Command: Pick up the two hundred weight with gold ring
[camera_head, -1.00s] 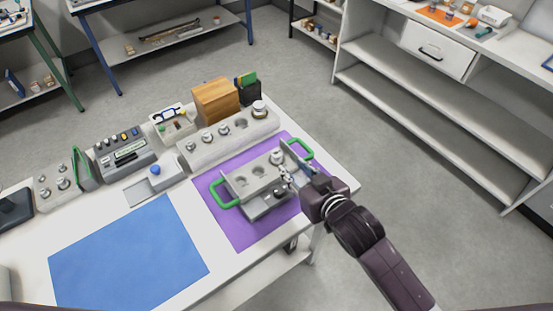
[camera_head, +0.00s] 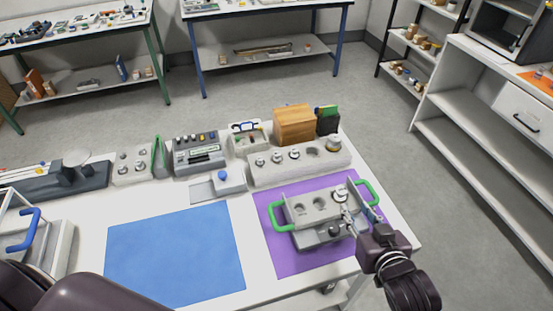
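A grey tray with green handles (camera_head: 279,219) stands on the purple mat (camera_head: 282,262). A silver weight (camera_head: 341,194) sits at its right end, beside two empty round holes. A dark round knob (camera_head: 334,231) shows at the tray's front. A long pale block (camera_head: 270,177) behind holds several silver weights. The largest, at its right end (camera_head: 333,143), seems to have a brownish band; no number or gold ring is readable. My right gripper (camera_head: 348,217) is at the tray's right end, close to the silver weight; its fingers are too small to judge. My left gripper is out of view.
A blue mat (camera_head: 175,258) lies bare at the table's front middle. A blue-handled carrier (camera_head: 32,230) is at the left. Shelves (camera_head: 470,150) stand at the right.

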